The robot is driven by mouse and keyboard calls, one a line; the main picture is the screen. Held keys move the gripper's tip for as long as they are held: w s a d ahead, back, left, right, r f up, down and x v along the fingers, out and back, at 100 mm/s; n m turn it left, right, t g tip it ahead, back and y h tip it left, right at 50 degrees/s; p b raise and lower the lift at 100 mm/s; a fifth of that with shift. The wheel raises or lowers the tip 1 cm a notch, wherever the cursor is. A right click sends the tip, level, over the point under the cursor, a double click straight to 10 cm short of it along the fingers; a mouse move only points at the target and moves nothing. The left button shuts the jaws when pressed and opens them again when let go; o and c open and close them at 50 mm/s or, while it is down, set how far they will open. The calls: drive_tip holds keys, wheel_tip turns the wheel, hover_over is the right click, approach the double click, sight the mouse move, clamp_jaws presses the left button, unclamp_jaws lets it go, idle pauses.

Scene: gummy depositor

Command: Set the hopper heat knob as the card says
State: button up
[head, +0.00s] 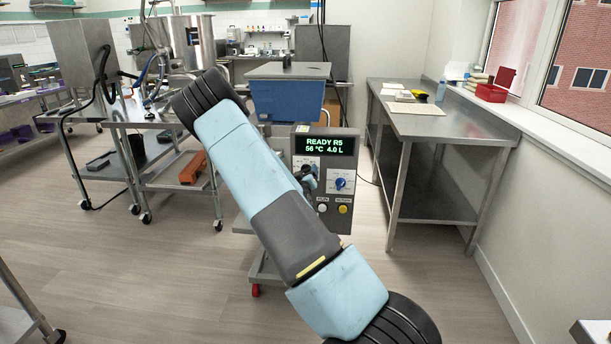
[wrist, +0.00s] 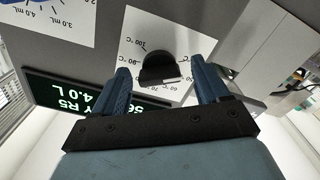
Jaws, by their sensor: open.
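The hopper heat knob (wrist: 158,66) is black and sits on a white dial plate marked in °C, with 60, 70, 90 and 100 legible in the wrist view. A pale mark shows on its lower edge; I cannot tell its exact setting. My gripper (wrist: 162,72) is open, with one blue finger on each side of the knob in the picture; contact is not clear. In the head view my gripper (head: 308,177) is at the control panel (head: 330,217) and covers part of the heat dial. The display (head: 325,145) reads READY R5, 56 °C, 4.0 L. No readable card shows.
A blue volume knob (head: 341,184) is right of the heat dial, above a white button (head: 322,207) and a yellow button (head: 343,209). A blue hopper (head: 285,100) stands behind the panel. A steel table (head: 450,122) with papers stands right. Floor between is clear.

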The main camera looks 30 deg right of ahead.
drive_tip(key=c, duration=1.1)
drive_tip(key=shift+o, duration=0.2)
drive_tip(key=shift+m, duration=0.3)
